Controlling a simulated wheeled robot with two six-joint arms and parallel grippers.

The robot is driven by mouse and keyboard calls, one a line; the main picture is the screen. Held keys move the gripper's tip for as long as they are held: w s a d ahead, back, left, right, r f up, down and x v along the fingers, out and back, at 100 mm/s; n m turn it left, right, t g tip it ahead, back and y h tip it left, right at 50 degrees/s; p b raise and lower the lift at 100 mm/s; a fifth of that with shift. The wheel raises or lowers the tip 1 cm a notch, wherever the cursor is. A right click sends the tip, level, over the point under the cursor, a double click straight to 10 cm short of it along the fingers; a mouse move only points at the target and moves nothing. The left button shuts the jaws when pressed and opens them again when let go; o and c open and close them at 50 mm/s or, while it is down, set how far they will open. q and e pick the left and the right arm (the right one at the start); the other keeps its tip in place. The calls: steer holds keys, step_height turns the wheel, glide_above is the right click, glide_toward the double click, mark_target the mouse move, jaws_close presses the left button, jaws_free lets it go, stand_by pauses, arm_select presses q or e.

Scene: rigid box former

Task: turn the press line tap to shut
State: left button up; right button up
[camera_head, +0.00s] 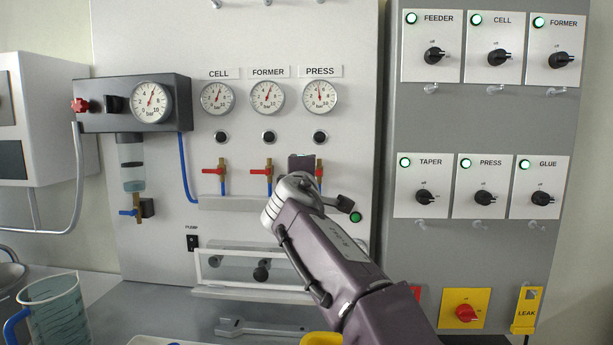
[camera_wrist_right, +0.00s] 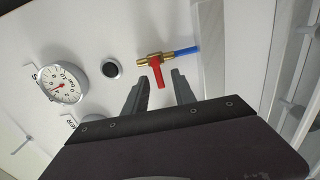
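The press line tap (camera_head: 319,171) is on the grey wall panel below the gauge labelled PRESS, partly hidden by my right gripper. In the right wrist view its red lever (camera_wrist_right: 158,73) points down in the picture, crosswise to the brass body (camera_wrist_right: 150,60) and the blue hose (camera_wrist_right: 187,51). My right gripper (camera_wrist_right: 160,88) is open, with its fingers apart just short of the tap and the lever end near the gap between them. No contact shows. In the head view my right gripper (camera_head: 318,183) is in front of the tap. My left gripper is not in view.
The cell tap (camera_head: 221,171) and former tap (camera_head: 268,172) stand to the left, levers crosswise. The press gauge (camera_head: 320,97) is above. A clear-fronted tray (camera_head: 252,268) is below. A switch cabinet (camera_head: 394,240) is at right; a jug (camera_head: 55,310) stands lower left.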

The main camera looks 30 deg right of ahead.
steer(key=b+v, duration=0.1)
steer(key=v, duration=0.8)
